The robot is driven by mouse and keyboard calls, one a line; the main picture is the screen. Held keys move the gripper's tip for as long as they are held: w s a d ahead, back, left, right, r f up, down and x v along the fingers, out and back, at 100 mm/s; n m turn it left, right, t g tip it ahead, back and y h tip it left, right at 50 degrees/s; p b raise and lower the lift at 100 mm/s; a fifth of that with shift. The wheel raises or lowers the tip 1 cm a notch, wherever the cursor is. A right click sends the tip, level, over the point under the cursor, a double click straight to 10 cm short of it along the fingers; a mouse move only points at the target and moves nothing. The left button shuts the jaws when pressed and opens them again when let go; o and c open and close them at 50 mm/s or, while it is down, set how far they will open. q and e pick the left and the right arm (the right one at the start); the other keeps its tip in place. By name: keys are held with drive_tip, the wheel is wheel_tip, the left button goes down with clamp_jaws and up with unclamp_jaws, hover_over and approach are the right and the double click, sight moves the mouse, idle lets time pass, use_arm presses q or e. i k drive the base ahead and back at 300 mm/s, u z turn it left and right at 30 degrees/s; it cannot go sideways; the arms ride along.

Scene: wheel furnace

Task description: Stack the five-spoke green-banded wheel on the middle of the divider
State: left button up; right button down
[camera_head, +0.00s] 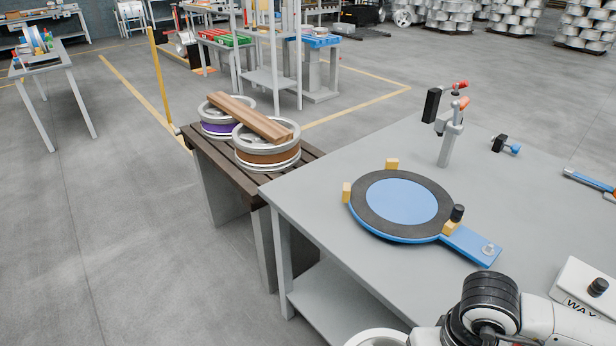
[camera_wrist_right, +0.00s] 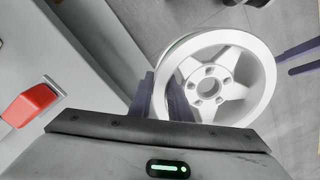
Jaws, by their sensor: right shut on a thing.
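A white five-spoke wheel (camera_wrist_right: 222,78) hangs in my right gripper (camera_wrist_right: 160,98), which is shut on its rim. Its outer band is mostly hidden, so its colour is hard to tell. In the head view only the wheel's top rim (camera_head: 376,338) shows at the bottom edge; the right fingers are hidden there. The divider is a wooden plank (camera_head: 245,116) lying across a purple-banded wheel (camera_head: 222,130) and a brown-banded wheel (camera_head: 266,159). Its top is bare. Two dark prongs, seemingly my left gripper (camera_wrist_right: 302,59), stand apart and empty beside the wheel in the wrist view.
The plank and its wheels sit on a dark slatted stand (camera_head: 215,163). A grey table (camera_head: 325,228) adjoins it, carrying a blue-and-black round fixture (camera_head: 401,201), a clamp post (camera_head: 451,140) and a white box (camera_head: 585,285). Open floor lies left of the stand.

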sight(244, 110)
drive_tip(key=u, duration=0.55)
drive_tip(key=i, duration=0.75)
drive_tip(key=u, duration=0.8)
drive_tip(key=i, duration=1.65)
drive_tip(key=z, duration=0.5)
